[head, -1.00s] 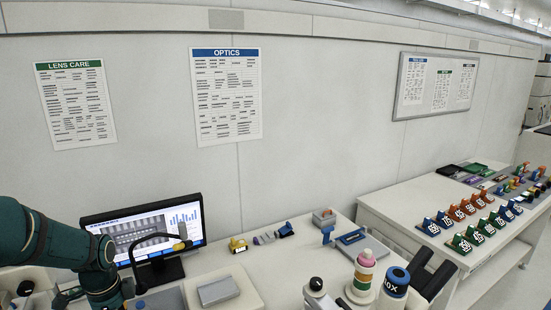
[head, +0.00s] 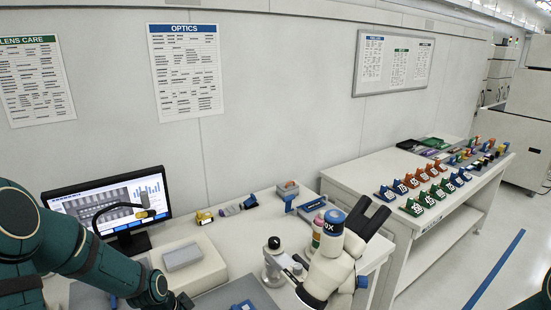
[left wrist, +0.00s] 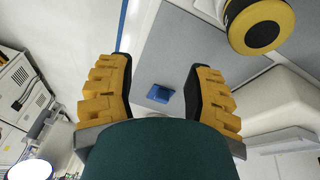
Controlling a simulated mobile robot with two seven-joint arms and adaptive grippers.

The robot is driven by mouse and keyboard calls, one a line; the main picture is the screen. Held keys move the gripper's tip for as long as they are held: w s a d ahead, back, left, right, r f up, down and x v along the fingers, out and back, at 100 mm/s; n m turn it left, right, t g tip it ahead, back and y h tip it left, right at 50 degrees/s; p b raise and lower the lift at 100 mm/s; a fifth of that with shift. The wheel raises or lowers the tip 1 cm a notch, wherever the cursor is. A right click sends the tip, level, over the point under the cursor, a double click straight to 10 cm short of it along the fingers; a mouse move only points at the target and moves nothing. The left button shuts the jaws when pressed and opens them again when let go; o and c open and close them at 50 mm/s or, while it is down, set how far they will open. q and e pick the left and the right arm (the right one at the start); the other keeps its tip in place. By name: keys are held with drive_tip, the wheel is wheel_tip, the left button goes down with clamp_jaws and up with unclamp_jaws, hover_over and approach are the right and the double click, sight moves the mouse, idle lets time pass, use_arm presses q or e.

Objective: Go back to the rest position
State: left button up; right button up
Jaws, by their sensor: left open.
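My left gripper (left wrist: 160,88) is open in the left wrist view, its two yellow-padded fingers wide apart with nothing between them. A small blue piece (left wrist: 160,94) lies on the grey mat (left wrist: 185,45) beyond the fingers, apart from them. The blue piece also shows at the bottom edge of the head view (head: 243,305). In the head view my left arm reaches in from the left, and its hand is mostly cut off by the bottom edge. My right gripper is not in view.
A microscope (head: 328,265) stands on the bench right of my left arm. A monitor (head: 108,212) stands behind the arm, near a grey-topped box (head: 183,257). A second table (head: 345,178) with rows of numbered blocks is farther right. Open floor (head: 470,250) lies right of it.

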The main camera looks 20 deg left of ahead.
use_arm(q)
drive_tip(key=s+d+f+n+b, duration=0.2)
drive_tip(key=d+f, duration=0.6)
drive_tip(key=d, duration=0.4)
drive_tip(key=s+d+f+n+h+b, duration=0.1)
drive_tip(key=s+d+f+n+b, duration=0.2)
drive_tip(key=d+f+n, duration=0.2)
drive_tip(key=d+f, duration=0.3)
drive_tip(key=d, duration=0.4)
drive_tip(key=shift+s+d+f, duration=0.15)
drive_tip(key=shift+s+f, duration=0.15)
drive_tip(key=shift+s, duration=0.05)
drive_tip(key=shift+r, duration=0.1)
drive_tip(key=shift+c, duration=0.3)
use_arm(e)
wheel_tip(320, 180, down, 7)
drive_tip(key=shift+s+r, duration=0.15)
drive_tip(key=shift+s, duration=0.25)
use_arm(q)
drive_tip(key=shift+r, duration=0.1)
drive_tip(key=shift+c, duration=0.2)
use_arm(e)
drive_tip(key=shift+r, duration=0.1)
